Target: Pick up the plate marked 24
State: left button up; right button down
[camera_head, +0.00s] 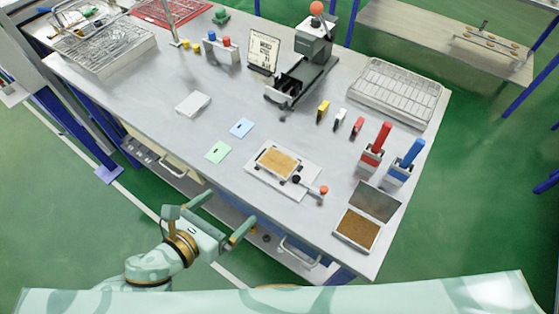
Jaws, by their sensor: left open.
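I cannot read a 24 on any plate. Flat on the grey workbench (150,112) lie a light blue plate (241,128), a green plate (218,152) and a thicker white plate or block (193,104); the blue and green ones each bear a small dark mark. A tan plate (278,161) sits in a white clamp fixture (255,178) with a red-knobbed lever. My left gripper (232,205) is open and empty, off the bench's front edge, below and apart from the green plate. My right gripper is not in view.
An open box (357,231) with tan filling stands at the right front. Behind it are red (380,138) and blue (412,152) handled tools in holders. A press (315,45), a sign (264,53) and wire racks (397,92) stand farther back. The bench left of the green plate is clear.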

pick_arm(q)
jog(key=m+b, duration=0.1)
send_near(270, 172)
jog(key=shift+x, duration=0.95)
jog(key=b+x, duration=0.1)
jog(key=x, duration=0.5)
jog(key=shift+d, duration=0.1)
jog(key=shift+r, duration=0.1)
jog(key=c, duration=0.9)
